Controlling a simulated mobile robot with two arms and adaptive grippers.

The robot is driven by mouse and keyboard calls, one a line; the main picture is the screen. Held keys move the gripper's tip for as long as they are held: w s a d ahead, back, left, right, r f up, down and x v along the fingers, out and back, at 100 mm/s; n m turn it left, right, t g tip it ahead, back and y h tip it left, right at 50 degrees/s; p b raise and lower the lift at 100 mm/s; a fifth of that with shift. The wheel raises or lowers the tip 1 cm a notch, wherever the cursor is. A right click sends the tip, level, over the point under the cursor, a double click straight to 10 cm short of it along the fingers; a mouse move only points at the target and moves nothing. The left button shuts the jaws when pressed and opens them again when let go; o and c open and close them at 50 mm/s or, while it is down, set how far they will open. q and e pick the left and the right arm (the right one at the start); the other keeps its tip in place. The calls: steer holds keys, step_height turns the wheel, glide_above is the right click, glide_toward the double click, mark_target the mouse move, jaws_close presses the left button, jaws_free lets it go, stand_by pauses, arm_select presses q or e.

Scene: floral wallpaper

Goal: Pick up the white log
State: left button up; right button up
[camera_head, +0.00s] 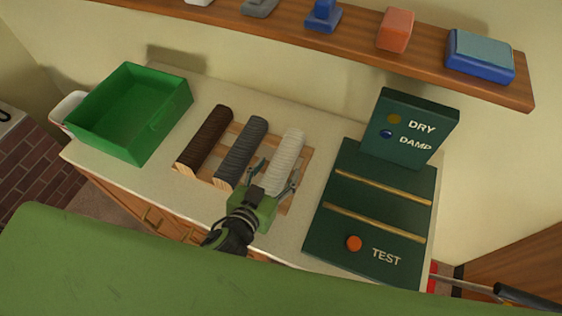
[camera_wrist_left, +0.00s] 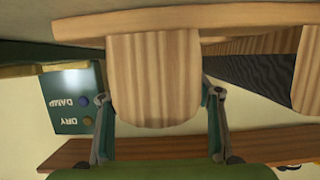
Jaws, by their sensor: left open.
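The white log (camera_head: 287,155) lies at the right end of a slatted wooden rack (camera_head: 305,160), beside a grey log (camera_head: 243,150) and a dark brown log (camera_head: 206,137). My left gripper (camera_head: 273,178) is open at the white log's near end, with one finger on each side. In the left wrist view, a pale wooden log end (camera_wrist_left: 155,75) sits between the two open fingers (camera_wrist_left: 157,90). I cannot tell whether the fingers touch it. My right gripper is not in view.
A green bin (camera_head: 115,135) stands left of the rack on the counter (camera_head: 185,205). A dark green test board (camera_head: 345,205) with an upright DRY/DAMP panel (camera_head: 410,115) stands to the right. A wooden shelf (camera_head: 350,50) with several small items runs above.

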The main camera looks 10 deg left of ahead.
arm_select(q)
steer(key=shift+x, duration=0.95)
steer(key=shift+s, duration=0.1)
steer(key=shift+c, duration=0.3)
steer(key=c, duration=1.5)
